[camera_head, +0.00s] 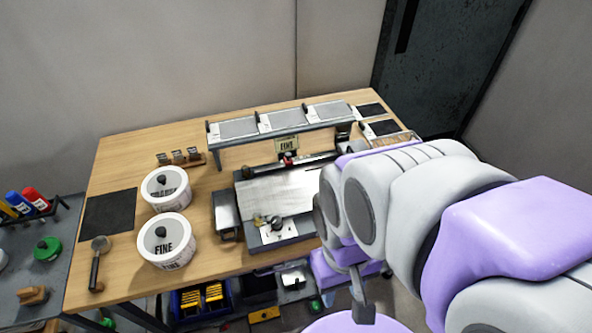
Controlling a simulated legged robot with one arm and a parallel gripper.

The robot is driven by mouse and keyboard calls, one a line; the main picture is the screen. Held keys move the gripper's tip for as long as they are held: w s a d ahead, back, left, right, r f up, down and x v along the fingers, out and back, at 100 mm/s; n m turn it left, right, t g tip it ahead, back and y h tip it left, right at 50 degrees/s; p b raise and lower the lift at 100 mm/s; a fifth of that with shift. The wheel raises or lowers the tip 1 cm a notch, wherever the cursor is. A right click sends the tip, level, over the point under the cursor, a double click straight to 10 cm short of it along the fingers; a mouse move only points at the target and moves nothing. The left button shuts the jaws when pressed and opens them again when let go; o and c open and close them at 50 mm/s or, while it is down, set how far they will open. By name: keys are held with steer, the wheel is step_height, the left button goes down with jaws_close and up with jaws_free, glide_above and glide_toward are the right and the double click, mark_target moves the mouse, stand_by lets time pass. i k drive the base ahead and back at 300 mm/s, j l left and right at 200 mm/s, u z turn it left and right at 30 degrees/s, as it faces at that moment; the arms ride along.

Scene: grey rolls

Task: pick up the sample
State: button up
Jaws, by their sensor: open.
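I cannot tell for sure which thing is the sample. Three flat grey pieces with white labels lie in a row on a raised rack at the back of the wooden table: a left piece (239,127), a middle piece (284,119) and a right piece (328,111). A metal device with a pale flat plate (280,192) stands in front of the rack. My gripper (361,305) hangs low by the table's front edge, right of the device. It is open and partly hidden by my arm, with nothing seen in it.
Two white tubs, a rear tub (168,199) and a front tub marked FINE (165,258), stand left of the device. A dark mat (109,215) and a dark-handled tool (95,268) lie at the left. A blue bin (188,306) sits below the front edge.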

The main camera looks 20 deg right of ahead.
mark_target(228, 131)
steer(key=j+z, duration=0.25)
steer(key=j, duration=0.2)
steer(key=j+z, duration=0.2)
steer(key=j, duration=0.25)
steer(key=k+j+z, duration=0.1)
steer(key=j+z, duration=0.15)
steer(key=j, duration=0.2)
steer(key=k+j+z, duration=0.2)
steer(key=j, duration=0.2)
steer(key=k+j+z, duration=0.1)
steer(key=j+z, duration=0.15)
steer(key=j, duration=0.2)
